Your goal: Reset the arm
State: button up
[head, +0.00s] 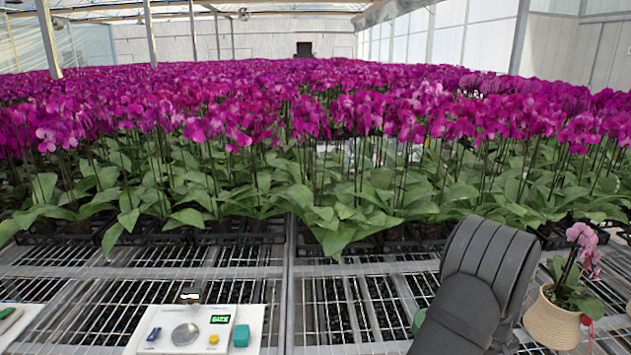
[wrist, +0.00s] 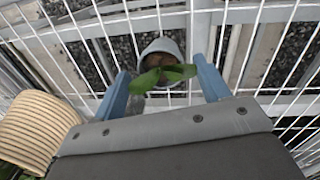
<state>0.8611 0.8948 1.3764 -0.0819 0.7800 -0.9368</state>
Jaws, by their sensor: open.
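My gripper (wrist: 161,68) shows in the wrist view with its two blue fingers wide apart. Between and beyond the fingertips is a small grey-blue pot (wrist: 159,45) with green leaves (wrist: 165,76); the fingers do not appear to touch it. In the head view my dark grey arm stands at the lower right and its gripper is hidden or out of frame. A green leaf (head: 419,320) shows beside the arm there.
A woven pot with a pink orchid (head: 553,318) stands right of my arm; the woven pot (wrist: 36,128) is at left in the wrist view. A white panel (head: 150,333) with buttons and a teal block (head: 241,335) sit front left. Purple orchids (head: 300,110) fill the back. Bare bench mesh (head: 345,300) lies between.

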notch_tip(320, 180, up, 9)
jog(key=a, duration=0.1)
jog(key=f, duration=0.8)
jog(key=d+f, duration=0.1)
jog(key=f, duration=0.3)
jog(key=shift+d, duration=0.1)
jog(key=r, duration=0.5)
jog(key=shift+s+d, duration=0.15)
jog(key=shift+s, duration=0.1)
jog(key=s+d+r, duration=0.2)
jog(key=s+r, duration=0.5)
jog(key=s, duration=0.4)
jog(key=w+a+n, duration=0.4)
jog(key=w+a, duration=1.2)
jog(key=a, duration=0.2)
jog(key=w+a+n, duration=0.1)
jog(key=w+a, duration=0.2)
jog(key=a, duration=0.8)
jog(key=w+a+n, duration=0.2)
jog(key=w+a, duration=0.1)
jog(key=a, duration=0.8)
jog(key=shift+a+f+t, duration=0.25)
jog(key=shift+f+t, duration=0.05)
jog(key=shift+o, duration=0.2)
